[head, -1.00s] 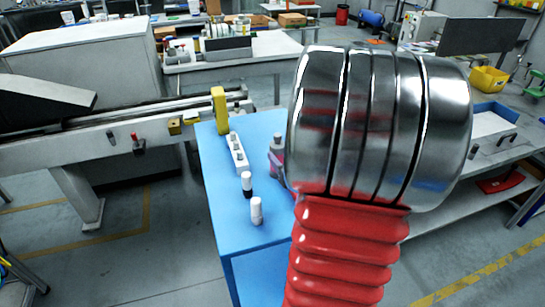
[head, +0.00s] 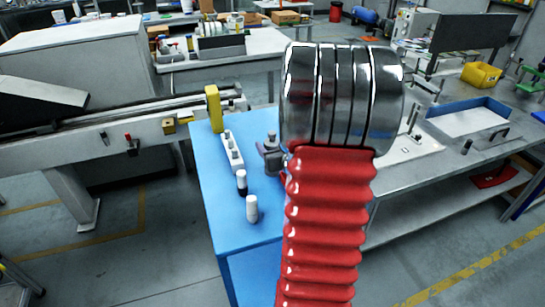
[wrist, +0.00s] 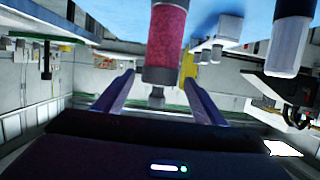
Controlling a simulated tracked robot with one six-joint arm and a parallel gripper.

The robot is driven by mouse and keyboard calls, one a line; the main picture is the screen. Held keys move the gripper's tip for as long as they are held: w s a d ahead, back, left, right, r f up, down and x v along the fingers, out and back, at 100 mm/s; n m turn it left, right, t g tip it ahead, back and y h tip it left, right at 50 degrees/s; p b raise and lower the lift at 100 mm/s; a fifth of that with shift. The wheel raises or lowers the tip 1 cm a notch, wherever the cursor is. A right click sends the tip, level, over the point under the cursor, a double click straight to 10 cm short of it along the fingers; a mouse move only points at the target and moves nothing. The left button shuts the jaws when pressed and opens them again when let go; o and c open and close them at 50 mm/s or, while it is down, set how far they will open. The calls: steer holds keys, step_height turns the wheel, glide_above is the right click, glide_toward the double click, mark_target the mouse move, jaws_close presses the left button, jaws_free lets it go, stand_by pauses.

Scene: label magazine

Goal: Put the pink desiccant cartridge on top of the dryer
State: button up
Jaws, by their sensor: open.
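The pink cartridge (wrist: 166,45) shows in the wrist view, where the blue table is at the top of the picture. In the head view my steel-and-red arm hides the cartridge and most or all of my gripper. A small grey device (head: 271,155) shows beside my arm over the blue table; I cannot tell whether it is the dryer.
On the blue table (head: 216,190) are a white strip with knobs (head: 233,152), a white-capped dark bottle (head: 242,182) and a white bottle (head: 252,209). A yellow block (head: 214,108) stands at its back left. A grey bench with a blue-rimmed tray (head: 468,118) is right.

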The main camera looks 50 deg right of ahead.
mark_target(268, 139)
steer(key=shift+w+d+f, duration=0.15)
steer(key=shift+w, duration=0.15)
steer(key=shift+x, duration=2.6)
steer(key=shift+s+f, duration=0.15)
steer(key=shift+c, duration=0.5)
steer(key=c, duration=1.4)
step_height(268, 139, up, 10)
steer(key=shift+r, duration=0.1)
